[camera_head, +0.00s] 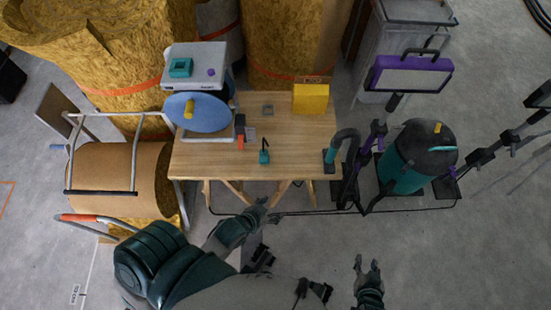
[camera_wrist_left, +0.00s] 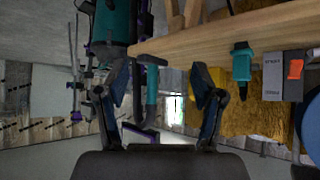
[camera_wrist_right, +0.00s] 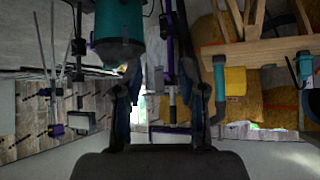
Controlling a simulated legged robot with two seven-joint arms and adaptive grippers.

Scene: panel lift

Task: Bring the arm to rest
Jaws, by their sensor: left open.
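My left gripper (camera_head: 264,206) is in front of the wooden workbench (camera_head: 210,168), near its front edge. In the left wrist view, its two dark fingers (camera_wrist_left: 158,76) stand apart with nothing between them. The left arm is bent and reaches in from the lower left. My right gripper (camera_head: 368,268) is on the lower right, over bare floor and away from the bench. In the right wrist view, its fingers (camera_wrist_right: 161,76) are also apart and empty. Neither gripper visibly touches anything.
The bench holds a blue disc (camera_head: 200,112), a teal tool (camera_head: 264,157) and a yellow box (camera_head: 311,98). A teal vacuum (camera_head: 405,170) and a purple-framed lamp (camera_head: 410,76) stand right. A cardboard roll and metal frame (camera_head: 133,168) stand left. Floor (camera_head: 450,260) at lower right is clear.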

